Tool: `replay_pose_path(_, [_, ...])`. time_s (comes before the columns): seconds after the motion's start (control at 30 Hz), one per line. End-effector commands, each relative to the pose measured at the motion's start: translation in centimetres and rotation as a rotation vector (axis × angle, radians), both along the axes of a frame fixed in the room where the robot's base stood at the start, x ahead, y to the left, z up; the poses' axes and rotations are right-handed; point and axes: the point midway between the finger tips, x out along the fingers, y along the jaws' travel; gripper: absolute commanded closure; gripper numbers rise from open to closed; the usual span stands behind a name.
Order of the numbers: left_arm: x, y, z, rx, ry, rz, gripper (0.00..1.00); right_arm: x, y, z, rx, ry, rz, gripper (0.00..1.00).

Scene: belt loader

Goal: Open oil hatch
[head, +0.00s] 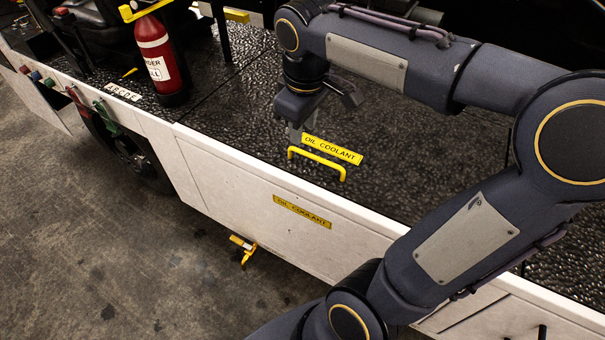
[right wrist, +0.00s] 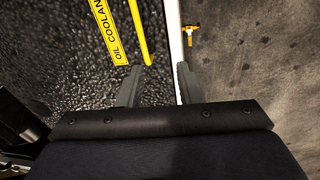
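The oil hatch (head: 395,190) is a black textured panel on the loader's deck, lying flat and shut. Its yellow bar handle (head: 318,163) stands near the white side edge, beside a yellow "OIL COOLANT" label (head: 332,149). My right gripper (head: 297,132) points down just behind the handle's left end. In the right wrist view, my right gripper (right wrist: 158,68) is open with nothing between its fingers. The handle (right wrist: 138,30) reaches toward the gap, close to the left finger. I cannot tell whether they touch. My left gripper is out of view.
A red fire extinguisher (head: 153,55) stands on the deck at the left. The white side panel (head: 245,190) carries a second "OIL COOLANT" label (head: 302,212). A yellow fitting (head: 243,246) sticks out below it. Open concrete floor (head: 130,260) lies at the lower left.

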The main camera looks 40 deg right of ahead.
Motion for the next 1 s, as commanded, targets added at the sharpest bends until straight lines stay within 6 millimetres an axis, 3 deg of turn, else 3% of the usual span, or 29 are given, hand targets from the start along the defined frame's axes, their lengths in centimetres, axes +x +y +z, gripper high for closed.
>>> replay_pose_path(0.03, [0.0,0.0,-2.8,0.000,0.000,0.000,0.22,1.2,-0.4,-2.6,-0.032,0.022,0.019,0.67])
replay_pose_path(0.17, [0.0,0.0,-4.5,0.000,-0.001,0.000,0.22,2.8,-1.3,-3.6,-0.093,0.059,0.049,0.67])
replay_pose_path(0.37, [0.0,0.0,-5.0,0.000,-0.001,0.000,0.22,3.5,-1.8,-4.4,-0.119,0.076,0.061,0.67])
replay_pose_path(0.8, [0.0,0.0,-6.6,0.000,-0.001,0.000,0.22,3.9,-2.9,-10.5,-0.117,0.076,0.059,0.67])
replay_pose_path(1.0, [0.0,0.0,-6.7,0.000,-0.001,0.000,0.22,4.0,-3.1,-11.2,-0.117,0.073,0.059,0.67])
